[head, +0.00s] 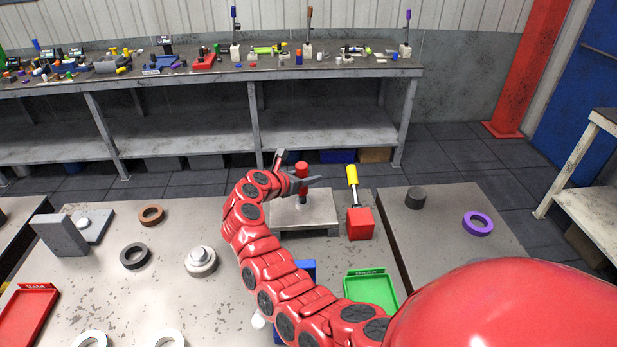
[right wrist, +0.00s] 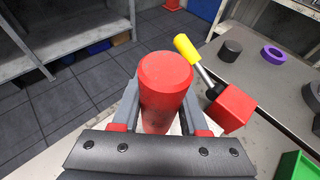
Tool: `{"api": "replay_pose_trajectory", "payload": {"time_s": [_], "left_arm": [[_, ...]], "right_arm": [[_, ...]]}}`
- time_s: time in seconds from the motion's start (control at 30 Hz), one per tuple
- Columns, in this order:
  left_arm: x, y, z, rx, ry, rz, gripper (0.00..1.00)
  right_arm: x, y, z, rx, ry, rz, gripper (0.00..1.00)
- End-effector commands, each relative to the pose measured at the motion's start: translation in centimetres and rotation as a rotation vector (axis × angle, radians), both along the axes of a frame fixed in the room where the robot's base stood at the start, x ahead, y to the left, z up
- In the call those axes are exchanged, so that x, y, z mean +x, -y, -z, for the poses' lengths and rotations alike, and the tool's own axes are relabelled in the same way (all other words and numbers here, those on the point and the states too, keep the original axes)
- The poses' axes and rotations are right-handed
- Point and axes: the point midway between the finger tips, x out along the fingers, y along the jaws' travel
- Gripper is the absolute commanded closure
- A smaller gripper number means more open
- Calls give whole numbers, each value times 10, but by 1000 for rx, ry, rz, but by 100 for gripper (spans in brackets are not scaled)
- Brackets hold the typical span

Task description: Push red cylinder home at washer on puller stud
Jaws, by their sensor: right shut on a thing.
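The red cylinder (head: 302,168) stands upright above a grey metal block (head: 322,222), on the line of the stud there. My right gripper (head: 303,182) is shut on the red cylinder. In the right wrist view the cylinder (right wrist: 165,85) rises between the two grey fingers (right wrist: 164,112). Some of the cylinder shows below the fingers in the head view. The stud and any washer under the cylinder are mostly hidden, so I cannot tell whether they touch. My left gripper is out of view.
A red block with a yellow-handled tool (head: 360,223) stands close to the right of the grey block. A green tray (head: 371,290) lies nearer me. Loose rings, including a brown one (head: 151,215), lie at left. A purple ring (head: 478,223) lies on the right table.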

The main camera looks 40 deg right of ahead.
Motion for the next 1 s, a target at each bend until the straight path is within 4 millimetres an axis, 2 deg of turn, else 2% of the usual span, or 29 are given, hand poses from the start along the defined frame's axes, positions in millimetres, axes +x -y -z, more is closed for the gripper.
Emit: {"api": "replay_pose_trajectory", "payload": {"time_s": [0.17, 0.57, 1.0], "left_arm": [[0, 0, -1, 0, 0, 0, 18], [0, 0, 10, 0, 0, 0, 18], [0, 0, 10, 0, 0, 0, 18]], "right_arm": [[0, 0, -3, -1, 3, 0, 100], [-1, 0, -2, -2, 2, 1, 100], [-1, 0, -3, -2, 1, 0, 100]]}}
